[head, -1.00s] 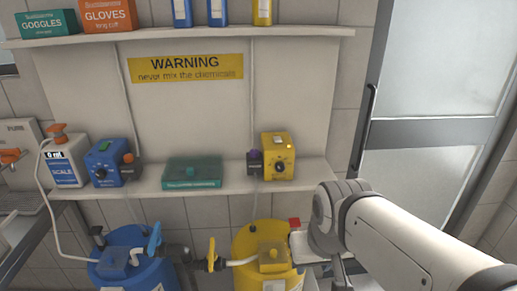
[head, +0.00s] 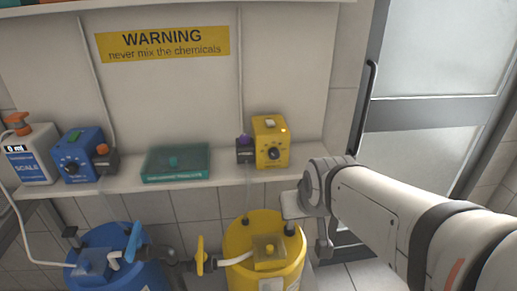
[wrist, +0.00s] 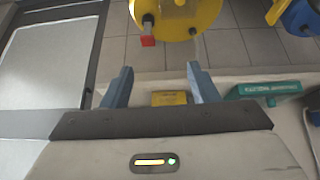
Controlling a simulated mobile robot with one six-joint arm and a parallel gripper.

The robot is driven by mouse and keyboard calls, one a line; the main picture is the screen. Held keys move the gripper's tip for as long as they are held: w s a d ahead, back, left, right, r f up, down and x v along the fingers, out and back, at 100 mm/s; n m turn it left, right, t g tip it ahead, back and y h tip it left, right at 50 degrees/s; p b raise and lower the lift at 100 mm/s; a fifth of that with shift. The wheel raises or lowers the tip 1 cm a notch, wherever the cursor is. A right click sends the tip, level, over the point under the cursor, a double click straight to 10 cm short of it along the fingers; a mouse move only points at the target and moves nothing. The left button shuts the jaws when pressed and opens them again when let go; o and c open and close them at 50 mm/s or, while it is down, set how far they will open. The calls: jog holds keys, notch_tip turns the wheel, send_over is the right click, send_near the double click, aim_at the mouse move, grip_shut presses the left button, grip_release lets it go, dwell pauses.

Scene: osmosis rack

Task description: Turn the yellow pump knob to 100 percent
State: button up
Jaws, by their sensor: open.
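The yellow pump (head: 270,130) stands on the shelf in the head view, with its dark round knob (head: 274,153) on the front face. A dark block with a purple cap sits at its left side. In the wrist view, the yellow pump (wrist: 168,98) shows small, beyond and between my fingertips; its knob cannot be made out there. My gripper (wrist: 160,80) is open and empty, with two blue-grey fingers apart and not touching the pump. In the head view, my arm comes in from the right, and its end is below and right of the pump; the fingers are not clear.
A blue pump (head: 77,157) and a teal box (head: 176,163) share the shelf (head: 215,181). Below stand a yellow barrel (head: 238,238) and a blue barrel (head: 150,275) with valves and hoses. A red block (wrist: 148,41) juts by the yellow barrel. A door (head: 435,90) is at right.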

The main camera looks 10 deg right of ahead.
jog(key=w+f+t+b, duration=0.65)
jog(key=w+b, duration=0.25)
jog(key=w, duration=0.2)
jog(key=n+t+y+b, duration=0.1)
jog(key=n+t+b, duration=0.1)
jog(key=t+b, duration=1)
send_near(275, 157)
notch_tip(275, 157, up, 2)
jog(key=g+b, duration=0.2)
jog(key=x, duration=0.7)
jog(key=shift+w+r, duration=0.15)
jog(key=shift+w, duration=0.2)
jog(key=c, duration=1)
jog(key=shift+m, duration=0.3)
